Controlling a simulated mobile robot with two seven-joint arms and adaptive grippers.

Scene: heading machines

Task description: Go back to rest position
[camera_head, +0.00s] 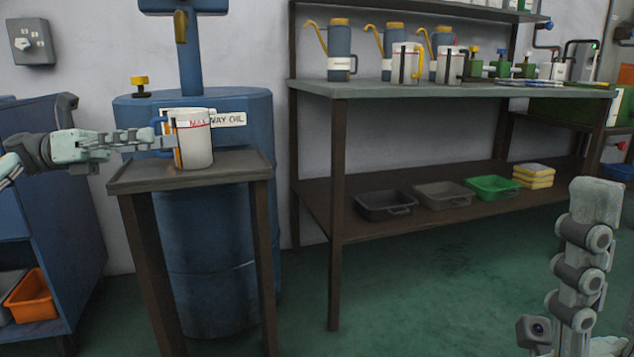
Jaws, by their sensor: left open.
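My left gripper (160,140) reaches in from the left above a small table (190,175). It is open, with its fingers at the handle side of a white measuring jug (197,140) with red MAX lettering. The jug stands upright on the small table. My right gripper (590,235) points upward at the lower right, seen side-on. Its jaw opening cannot be made out.
A blue oil drum (210,270) stands behind the small table. A blue cabinet (45,220) is at the left. A long workbench (450,92) holds oil cans and jugs, with trays on its lower shelf (350,225). The green floor (420,285) in front is clear.

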